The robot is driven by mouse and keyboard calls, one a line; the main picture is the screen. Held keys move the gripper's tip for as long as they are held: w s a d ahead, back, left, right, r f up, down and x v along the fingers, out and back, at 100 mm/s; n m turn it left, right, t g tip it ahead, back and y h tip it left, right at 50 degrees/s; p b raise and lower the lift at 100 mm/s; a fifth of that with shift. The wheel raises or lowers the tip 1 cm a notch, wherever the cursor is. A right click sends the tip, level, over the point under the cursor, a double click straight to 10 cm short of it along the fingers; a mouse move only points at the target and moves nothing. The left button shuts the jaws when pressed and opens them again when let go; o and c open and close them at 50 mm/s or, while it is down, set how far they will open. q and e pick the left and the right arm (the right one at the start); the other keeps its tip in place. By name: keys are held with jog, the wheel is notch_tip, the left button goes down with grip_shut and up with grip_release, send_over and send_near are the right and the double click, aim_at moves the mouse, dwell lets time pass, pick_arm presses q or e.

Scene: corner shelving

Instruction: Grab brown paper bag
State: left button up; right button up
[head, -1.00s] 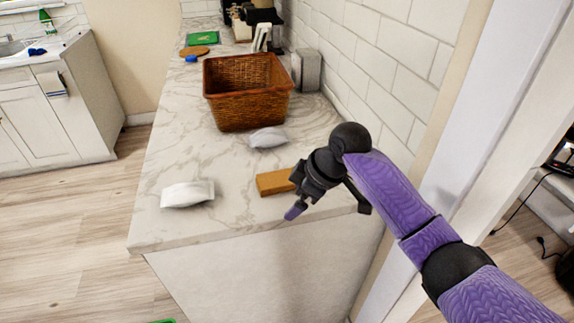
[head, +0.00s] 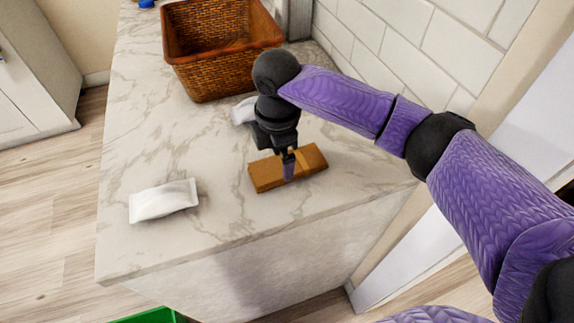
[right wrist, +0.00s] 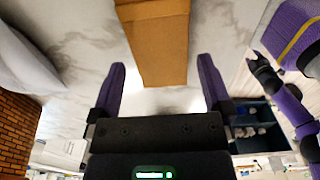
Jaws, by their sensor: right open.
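The brown paper bag (head: 312,160) lies flat near the front right of the marble counter. My right gripper (head: 289,172) points down over its middle, and a purple finger covers part of the bag in the head view. In the right wrist view the jaws (right wrist: 161,63) are open and empty. The bag (right wrist: 155,42) shows ahead of the fingertips, roughly centred between them, and its upper end is cut off by the frame. I cannot tell whether the fingers touch it.
A white pouch (head: 163,202) lies left of the bag. Another pale pouch (head: 243,110) is partly hidden behind my right gripper. A brown wicker basket (head: 215,78) stands farther back. The tiled wall (head: 400,50) is at right. A green edge (head: 150,317) shows below the counter's front.

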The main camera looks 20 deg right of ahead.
aim_at(279, 166)
notch_tip(279, 166, down, 3)
jog(key=shift+f+b, duration=0.2)
jog(key=shift+b, duration=0.2)
jog(key=shift+r, duration=0.1)
jog(key=c, duration=1)
